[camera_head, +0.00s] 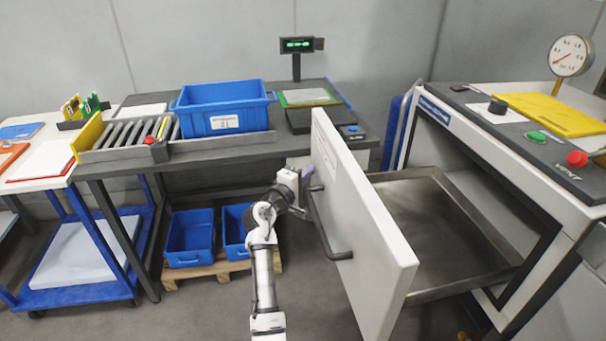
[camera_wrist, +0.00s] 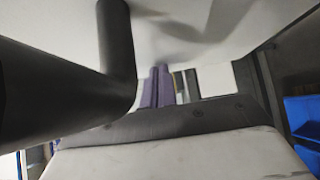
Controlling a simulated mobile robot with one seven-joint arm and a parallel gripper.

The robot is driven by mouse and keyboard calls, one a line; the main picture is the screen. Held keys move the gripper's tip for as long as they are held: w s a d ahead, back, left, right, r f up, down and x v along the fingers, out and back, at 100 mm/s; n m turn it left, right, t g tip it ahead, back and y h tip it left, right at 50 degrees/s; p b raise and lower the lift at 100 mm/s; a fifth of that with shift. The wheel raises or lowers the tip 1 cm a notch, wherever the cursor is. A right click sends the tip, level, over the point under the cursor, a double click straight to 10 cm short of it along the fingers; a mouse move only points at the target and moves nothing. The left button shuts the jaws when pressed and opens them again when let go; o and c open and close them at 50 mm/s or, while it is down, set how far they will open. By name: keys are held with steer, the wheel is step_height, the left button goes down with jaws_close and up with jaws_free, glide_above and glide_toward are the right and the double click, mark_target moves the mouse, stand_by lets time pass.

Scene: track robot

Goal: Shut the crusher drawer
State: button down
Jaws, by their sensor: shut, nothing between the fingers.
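The crusher drawer is pulled out to the left of the crusher (camera_head: 520,140) in the head view. Its white front panel (camera_head: 365,220) stands upright, with a dark bar handle (camera_head: 327,235) on its outer face. Its metal tray (camera_head: 430,290) behind the panel looks empty. My gripper (camera_head: 310,172) is at the panel's outer face, near the upper end of the handle; whether it touches the panel I cannot tell. In the wrist view, the purple fingers (camera_wrist: 158,88) are together with nothing between them, and the dark handle (camera_wrist: 118,50) passes close at the left.
A bench with a blue crate (camera_head: 225,108), a roller strip (camera_head: 130,138) and a scale (camera_head: 315,110) stands behind my arm. Blue bins (camera_head: 190,240) sit on a pallet under it. A blue cart (camera_head: 85,250) is at the left. The crusher's opening is free.

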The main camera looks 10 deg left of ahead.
steer(key=w+d+p, duration=0.1)
steer(key=w+d, duration=0.1)
steer(key=d, duration=0.6)
steer(key=w+d+p, duration=0.1)
steer(key=w+d, duration=0.2)
steer(key=d, duration=0.6)
steer(key=w+d+p, duration=0.1)
steer(key=w+d, duration=0.2)
steer(key=d, duration=0.6)
steer(key=shift+w+d, duration=0.2)
steer(key=shift+d, duration=0.05)
steer(key=shift+w+d+r, duration=0.1)
steer(key=shift+d+r, duration=0.05)
steer(key=shift+d, duration=0.15)
